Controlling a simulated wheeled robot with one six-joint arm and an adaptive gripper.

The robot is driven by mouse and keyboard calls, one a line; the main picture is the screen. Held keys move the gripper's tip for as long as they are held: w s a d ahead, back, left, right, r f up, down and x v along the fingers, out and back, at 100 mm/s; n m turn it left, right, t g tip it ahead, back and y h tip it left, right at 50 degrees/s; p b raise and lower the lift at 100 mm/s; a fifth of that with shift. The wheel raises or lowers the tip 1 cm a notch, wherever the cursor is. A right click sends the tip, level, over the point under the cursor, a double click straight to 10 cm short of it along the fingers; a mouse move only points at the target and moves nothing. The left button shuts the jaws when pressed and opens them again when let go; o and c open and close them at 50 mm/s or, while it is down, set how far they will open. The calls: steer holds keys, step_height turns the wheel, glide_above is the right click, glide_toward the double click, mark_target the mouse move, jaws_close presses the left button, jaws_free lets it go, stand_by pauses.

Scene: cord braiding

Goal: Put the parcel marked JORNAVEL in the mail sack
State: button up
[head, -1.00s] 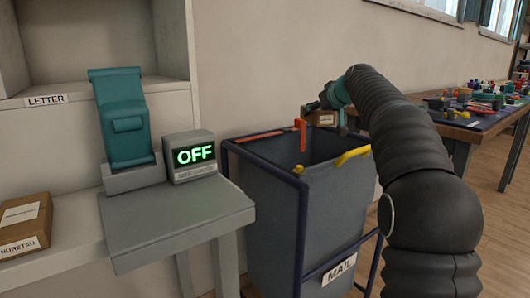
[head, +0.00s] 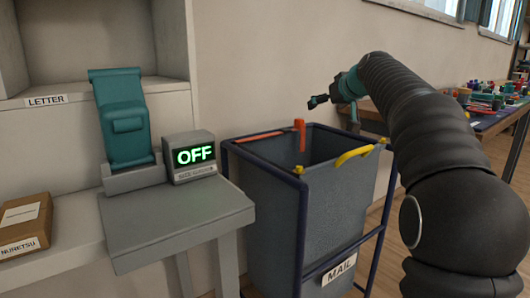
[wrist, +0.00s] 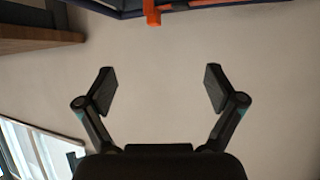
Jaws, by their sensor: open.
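The mail sack (head: 275,215) is a grey open-topped bag in a dark blue frame, with a MAIL label on its front. My gripper (head: 335,110) is above the sack's far side, with its fingers spread. In the wrist view my gripper (wrist: 160,88) is open, with nothing between the fingers and the plain wall behind them. The parcel marked JORNAVEL cannot be seen in either view. The bottom of the sack is hidden by its front wall.
A brown parcel marked NURETSU (head: 22,225) lies on the left shelf. A cluttered table (head: 485,125) stands at the far right.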

steer(key=v, duration=0.6)
steer(key=shift+s, duration=0.15)
steer(key=shift+s+r, duration=0.1)
